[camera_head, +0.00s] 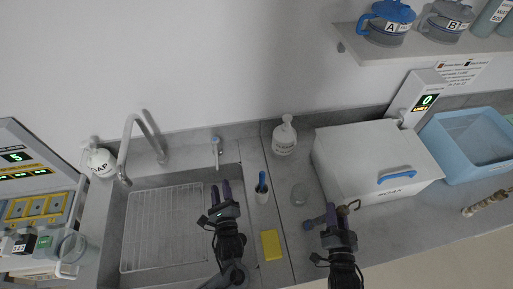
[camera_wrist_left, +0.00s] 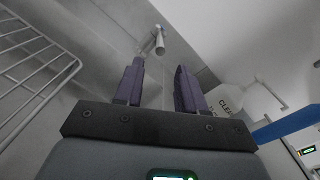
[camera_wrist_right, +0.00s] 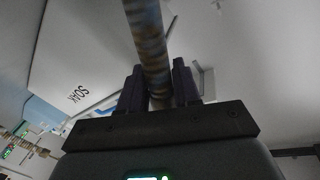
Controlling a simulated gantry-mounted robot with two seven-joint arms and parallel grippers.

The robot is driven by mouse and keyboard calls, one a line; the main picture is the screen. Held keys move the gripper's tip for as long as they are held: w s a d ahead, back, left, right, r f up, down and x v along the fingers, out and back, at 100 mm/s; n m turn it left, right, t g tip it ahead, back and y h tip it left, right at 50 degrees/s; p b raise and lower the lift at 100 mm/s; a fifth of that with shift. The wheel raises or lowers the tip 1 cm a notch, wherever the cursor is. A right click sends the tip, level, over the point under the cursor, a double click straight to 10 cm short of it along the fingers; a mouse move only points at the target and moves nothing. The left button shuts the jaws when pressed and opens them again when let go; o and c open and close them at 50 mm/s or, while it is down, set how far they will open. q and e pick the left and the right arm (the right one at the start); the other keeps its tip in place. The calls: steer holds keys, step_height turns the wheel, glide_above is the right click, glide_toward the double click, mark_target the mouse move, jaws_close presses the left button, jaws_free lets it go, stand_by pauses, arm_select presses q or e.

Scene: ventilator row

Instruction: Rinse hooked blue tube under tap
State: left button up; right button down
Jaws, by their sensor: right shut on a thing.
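A tube (camera_wrist_right: 148,45) with brownish, blotchy soiling over bluish patches is clamped between the fingers of my right gripper (camera_head: 336,214). My left gripper (camera_head: 221,192) is open and empty over the right part of the sink (camera_head: 180,262). The tall curved tap (camera_head: 127,150) stands behind the sink at left. A small tap (camera_head: 216,147) stands behind it nearer the left gripper; a tap spout (camera_wrist_left: 159,42) shows ahead of the left fingers.
A wire rack (camera_head: 160,225) lies in the sink's left part. The white SOAK box (camera_head: 350,150), a blue bin (camera_head: 450,165) and another soiled tube (camera_head: 485,203) are at right.

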mark_target(217, 160)
arm_select(q)
steer(key=x, duration=1.2)
steer(key=shift+w+f, duration=0.1)
steer(key=shift+c, duration=0.3)
jaws_close()
